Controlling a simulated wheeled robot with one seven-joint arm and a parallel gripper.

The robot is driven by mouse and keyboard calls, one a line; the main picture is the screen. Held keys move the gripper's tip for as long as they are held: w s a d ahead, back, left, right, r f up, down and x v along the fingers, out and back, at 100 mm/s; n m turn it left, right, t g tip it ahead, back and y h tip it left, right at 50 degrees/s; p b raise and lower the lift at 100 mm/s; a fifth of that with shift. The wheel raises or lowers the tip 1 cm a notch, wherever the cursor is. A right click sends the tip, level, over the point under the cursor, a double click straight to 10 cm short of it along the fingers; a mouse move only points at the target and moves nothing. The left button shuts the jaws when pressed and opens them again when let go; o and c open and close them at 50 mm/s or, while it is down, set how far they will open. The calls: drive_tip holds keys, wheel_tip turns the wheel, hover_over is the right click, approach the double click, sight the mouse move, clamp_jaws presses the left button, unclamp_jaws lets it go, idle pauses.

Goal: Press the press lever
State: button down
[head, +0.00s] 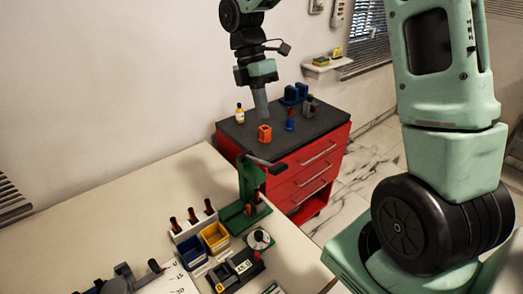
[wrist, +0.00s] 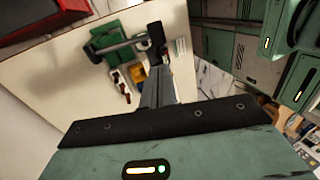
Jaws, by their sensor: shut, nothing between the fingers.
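The green press (head: 249,178) stands at the far right corner of the cream table. Its lever (head: 257,160) is a dark bar ending in a black knob (head: 279,168), sticking out to the right, roughly level. My gripper (head: 263,113) points down, shut and empty, above the lever in the head view. The height gap is hard to tell.
A red drawer cabinet (head: 310,180) stands behind the table, with an orange block (head: 264,134) and a small bottle (head: 240,114) on top. Blue (head: 191,251) and yellow (head: 214,236) bins and a round dial (head: 259,239) sit near the press.

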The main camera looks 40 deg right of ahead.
sight(277, 167)
drive_tip(key=shift+w+d+r+n, duration=0.15)
drive_tip(key=shift+w+d+n, duration=0.2)
drive_tip(key=shift+d, duration=0.15)
drive_tip(key=p+x, duration=0.4)
drive_tip(key=x, duration=1)
drive_tip(key=shift+s, duration=0.15)
